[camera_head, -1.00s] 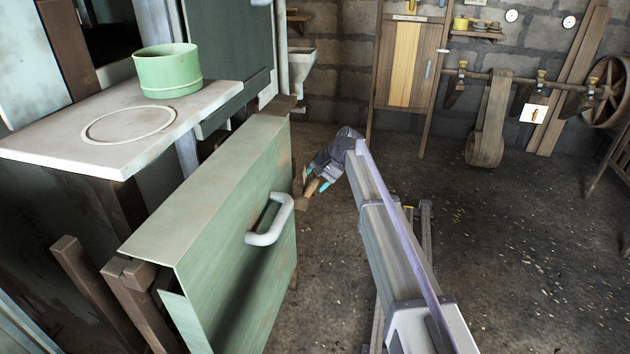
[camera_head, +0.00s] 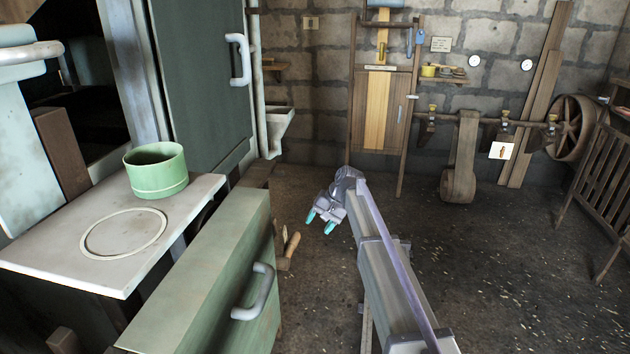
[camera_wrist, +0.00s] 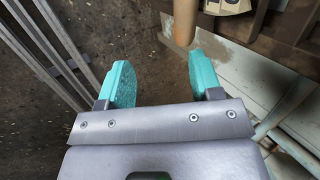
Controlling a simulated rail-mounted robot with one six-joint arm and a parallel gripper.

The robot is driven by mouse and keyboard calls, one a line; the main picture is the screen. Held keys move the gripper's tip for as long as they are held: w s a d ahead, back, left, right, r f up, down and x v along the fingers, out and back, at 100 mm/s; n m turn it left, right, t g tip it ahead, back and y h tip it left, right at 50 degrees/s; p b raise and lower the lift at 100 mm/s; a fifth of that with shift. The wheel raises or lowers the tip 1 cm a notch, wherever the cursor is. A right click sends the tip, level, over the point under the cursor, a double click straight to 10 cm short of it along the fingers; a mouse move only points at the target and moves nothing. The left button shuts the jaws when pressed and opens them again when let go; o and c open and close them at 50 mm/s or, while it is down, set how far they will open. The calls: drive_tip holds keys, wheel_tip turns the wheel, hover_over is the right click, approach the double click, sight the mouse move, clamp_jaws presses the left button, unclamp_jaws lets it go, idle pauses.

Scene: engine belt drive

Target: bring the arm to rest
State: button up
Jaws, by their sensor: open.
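My gripper (camera_head: 320,222) is at the end of my extended arm, over the dark floor to the right of the green cabinet with a white handle (camera_head: 215,285). Its two teal fingers point down and are apart. In the wrist view my gripper (camera_wrist: 160,65) is open, with nothing between its fingers. A wooden tool handle (camera_head: 291,245) shows left of the gripper in the head view. In the wrist view the wooden handle (camera_wrist: 185,22) lies beyond the right fingertip; I cannot tell the distance between them.
A green pot (camera_head: 156,178) stands on the pale worktop (camera_head: 50,250) at left. A belt pulley assembly (camera_head: 460,160) and a large spoked wheel (camera_head: 572,128) stand along the brick wall. A slatted wooden frame (camera_head: 605,180) is at right. The middle floor (camera_head: 480,260) is clear.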

drive_tip(key=s+d+f+h, duration=0.15)
drive_tip(key=s+d, duration=0.35)
drive_tip(key=s, duration=0.7)
drive_tip(key=s+d+n+h, duration=0.15)
drive_tip(key=s+d, duration=0.45)
drive_tip(key=s, duration=0.6)
drive_tip(key=s+d+f+h, duration=0.1)
drive_tip(key=s+d+h, duration=0.3)
drive_tip(key=s, duration=0.8)
wheel_tip(320, 180, up, 23)
drive_tip(key=d+y+p, duration=0.1)
drive_tip(key=p, duration=2.2)
drive_tip(key=shift+s+d+r, duration=0.15)
drive_tip(key=shift+s+d, duration=0.05)
drive_tip(key=shift+d, duration=0.1)
